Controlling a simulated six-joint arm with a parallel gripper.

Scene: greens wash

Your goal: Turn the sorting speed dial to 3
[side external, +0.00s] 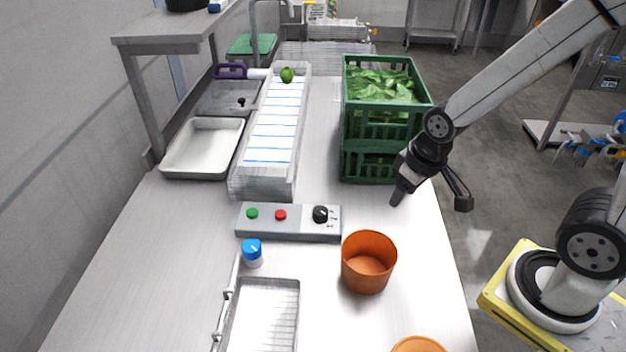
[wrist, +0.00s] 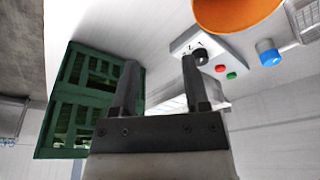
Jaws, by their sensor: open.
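The sorting speed dial is a black knob (side external: 320,214) at the right end of a grey control panel (side external: 300,231). Small marks sit to its right, too small to read, so I cannot tell its setting. A green button (side external: 252,214) and a red button (side external: 281,215) are on the same panel. My gripper (side external: 428,197) is open and empty, to the right of the panel, in front of the green crate. In the wrist view the dial (wrist: 200,56) shows just beyond the right finger of my gripper (wrist: 160,75), apparently apart from it.
An orange pot (side external: 368,262) stands close to the panel's right front. Stacked green crates (side external: 384,140) with leafy greens stand behind my gripper. A white conveyor (side external: 272,130) runs behind the panel.

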